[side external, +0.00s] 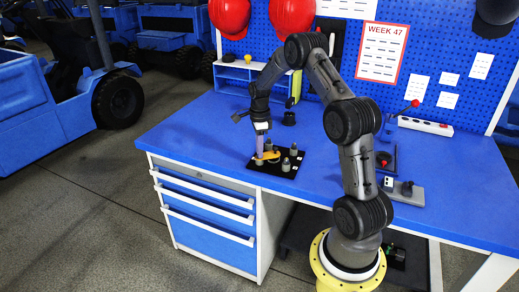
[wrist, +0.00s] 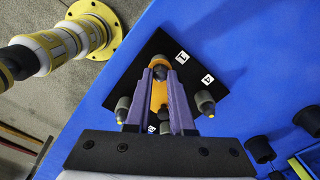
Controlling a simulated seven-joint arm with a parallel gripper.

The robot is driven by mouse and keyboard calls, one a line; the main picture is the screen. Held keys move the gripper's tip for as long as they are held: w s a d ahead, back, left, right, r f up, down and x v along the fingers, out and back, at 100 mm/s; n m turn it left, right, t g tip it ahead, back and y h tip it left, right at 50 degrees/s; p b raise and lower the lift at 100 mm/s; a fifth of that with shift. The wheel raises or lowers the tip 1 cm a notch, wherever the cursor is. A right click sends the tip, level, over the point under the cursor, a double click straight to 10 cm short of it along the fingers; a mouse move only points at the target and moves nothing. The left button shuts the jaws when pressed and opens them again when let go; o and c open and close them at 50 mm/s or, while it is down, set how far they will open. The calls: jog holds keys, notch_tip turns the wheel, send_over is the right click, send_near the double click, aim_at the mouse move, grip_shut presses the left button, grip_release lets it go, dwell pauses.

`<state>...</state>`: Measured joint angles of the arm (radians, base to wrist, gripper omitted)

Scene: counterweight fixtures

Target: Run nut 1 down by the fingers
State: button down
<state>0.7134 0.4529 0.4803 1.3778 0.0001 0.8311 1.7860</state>
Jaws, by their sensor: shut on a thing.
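A black plate (side external: 303,154) lies near the left front of the blue bench; it also shows in the wrist view (wrist: 182,46). An orange bar (wrist: 157,98) lies over it, and several grey pieces with dark or yellow tips stand around it. My gripper (wrist: 161,74) points down at the plate, its purple fingers on either side of a dark grey nut-like piece (wrist: 159,72) at one end of the bar. The fingers are shut on it and partly hide it. I cannot read a number that marks it as nut 1. My gripper also shows in the side view (side external: 259,158).
Small white labels (wrist: 181,57) sit on the plate. A grey piece (wrist: 205,102) stands close to the right finger and another (wrist: 123,108) to the left. Black cups (wrist: 260,149) stand off to the right. The bench's front edge is close to the plate.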

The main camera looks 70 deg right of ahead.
jog(key=shift+r+m, duration=0.15)
jog(key=shift+m, duration=0.35)
jog(key=c, duration=0.8)
grip_release()
notch_tip(320, 180, up, 14)
jog(key=shift+f, duration=0.15)
